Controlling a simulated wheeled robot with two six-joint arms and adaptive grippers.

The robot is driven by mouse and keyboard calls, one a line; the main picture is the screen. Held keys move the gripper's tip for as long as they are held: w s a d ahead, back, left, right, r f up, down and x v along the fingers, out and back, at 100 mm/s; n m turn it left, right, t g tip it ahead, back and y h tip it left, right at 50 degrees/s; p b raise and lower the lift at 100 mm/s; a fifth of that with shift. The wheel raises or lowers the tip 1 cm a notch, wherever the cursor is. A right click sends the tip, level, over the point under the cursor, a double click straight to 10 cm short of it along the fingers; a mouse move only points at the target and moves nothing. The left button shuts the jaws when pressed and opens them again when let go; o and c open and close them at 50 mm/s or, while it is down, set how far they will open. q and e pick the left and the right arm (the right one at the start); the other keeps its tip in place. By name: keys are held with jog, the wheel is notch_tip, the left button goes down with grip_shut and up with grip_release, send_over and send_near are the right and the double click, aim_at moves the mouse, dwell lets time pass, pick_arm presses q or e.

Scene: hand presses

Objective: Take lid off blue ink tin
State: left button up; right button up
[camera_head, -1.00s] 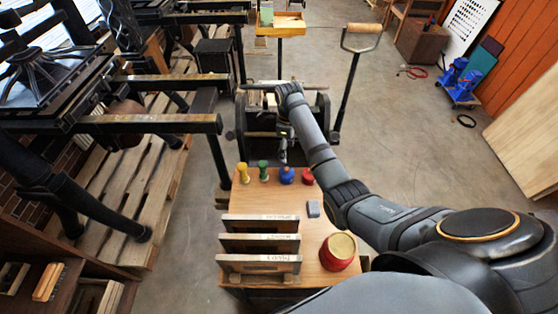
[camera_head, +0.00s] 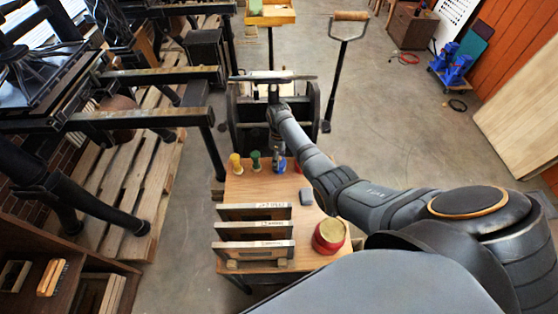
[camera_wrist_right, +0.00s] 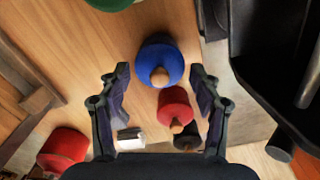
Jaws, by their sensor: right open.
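The blue ink tin (camera_wrist_right: 160,50) has a round blue top with a wooden knob. In the right wrist view it sits between the fingers of my right gripper (camera_wrist_right: 160,75), with a gap on each side. In the head view the blue tin (camera_head: 282,168) stands on the wooden table top, partly hidden by my right gripper (camera_head: 278,150), which is over it. My right gripper is open and holds nothing. My left gripper is not in view.
A red knobbed tin (camera_wrist_right: 175,105) and a dark one (camera_wrist_right: 187,138) stand close to the blue tin. Green (camera_head: 256,161) and yellow (camera_head: 236,163) knobbed items stand to its left. A grey block (camera_head: 306,196), a large red tin (camera_head: 329,236) and upright wooden frames (camera_head: 253,231) are nearer.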

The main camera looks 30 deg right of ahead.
jog(key=shift+r, duration=0.1)
jog(key=c, duration=0.3)
jog(key=shift+s, duration=0.15)
jog(key=c, duration=1)
jog(key=shift+c, duration=0.2)
jog(key=shift+r+p, duration=0.2)
jog(key=shift+p, duration=0.15)
notch_tip(320, 180, up, 4)
jog(key=p, duration=0.4)
jog(key=s+d+p, duration=0.1)
jog(key=d, duration=0.1)
jog(key=s+d+p, duration=0.1)
jog(key=d, duration=0.2)
jog(key=s+d+p, duration=0.1)
jog(key=d, duration=0.1)
jog(key=shift+s+d+f+p, duration=0.2)
jog(key=shift+d+f+p, duration=0.05)
jog(key=shift+p, duration=0.1)
jog(key=s+d, duration=0.5)
jog(key=d, duration=0.5)
jog(key=s+d, duration=0.5)
jog(key=d, duration=0.6)
jog(key=shift+d+f+b, duration=0.2)
jog(key=shift+b, duration=0.2)
